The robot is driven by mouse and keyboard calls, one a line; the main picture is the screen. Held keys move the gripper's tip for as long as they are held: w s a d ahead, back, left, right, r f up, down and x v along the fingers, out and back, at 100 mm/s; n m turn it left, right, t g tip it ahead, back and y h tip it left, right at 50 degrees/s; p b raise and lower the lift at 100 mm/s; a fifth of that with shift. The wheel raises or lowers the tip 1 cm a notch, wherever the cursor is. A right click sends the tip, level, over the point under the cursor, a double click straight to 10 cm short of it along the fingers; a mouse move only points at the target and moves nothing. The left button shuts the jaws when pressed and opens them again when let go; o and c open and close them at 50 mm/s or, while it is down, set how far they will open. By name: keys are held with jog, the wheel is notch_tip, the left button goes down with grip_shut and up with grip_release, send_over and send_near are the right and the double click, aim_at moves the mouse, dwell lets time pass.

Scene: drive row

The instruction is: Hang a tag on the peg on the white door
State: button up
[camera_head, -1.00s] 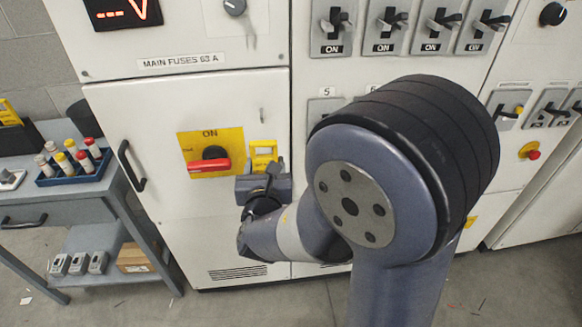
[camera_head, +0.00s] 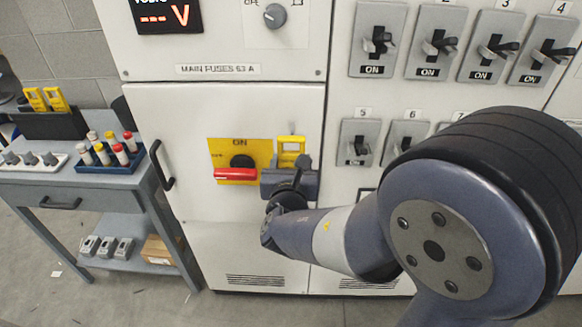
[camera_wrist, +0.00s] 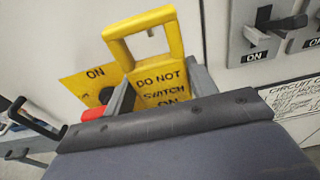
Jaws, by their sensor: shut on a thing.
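My gripper (camera_head: 291,172) is shut on a yellow tag (camera_head: 291,147) in front of the white door (camera_head: 200,120). In the wrist view the tag (camera_wrist: 158,80) reads "DO NOT SWITCH ON" and has an open loop handle at its top; my gripper's fingers (camera_wrist: 158,93) are at its sides. The peg (camera_head: 291,128) appears as a small pale fitting on the door just above the tag's loop. In the wrist view a small pale piece shows through the loop; I cannot tell whether the loop is around the peg or only in front of it.
Left of my gripper is a red rotary handle (camera_head: 236,174) on a yellow ON plate (camera_head: 218,150). A black door handle (camera_head: 160,165) is further left. A grey bench (camera_head: 90,187) holds more yellow tags (camera_head: 46,99) and a blue fuse tray (camera_head: 110,168). Switches (camera_head: 378,42) line the right panel.

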jog(key=shift+w+d+f, duration=0.1)
jog(key=shift+w, duration=1.05)
jog(key=shift+w+d+f, duration=0.1)
jog(key=shift+w, duration=1.05)
jog(key=shift+w+f+b, duration=0.55)
jog(key=shift+w+b, duration=0.2)
jog(key=shift+b, duration=0.05)
jog(key=o, duration=1.1)
jog(key=shift+c, duration=0.2)
jog(key=s, duration=0.3)
jog(key=s+r, duration=0.1)
jog(key=s, duration=0.3)
jog(key=s+b, duration=0.1)
jog(key=s, duration=0.2)
jog(key=shift+s+a+r, duration=0.25)
jog(key=shift+s+r, duration=0.1)
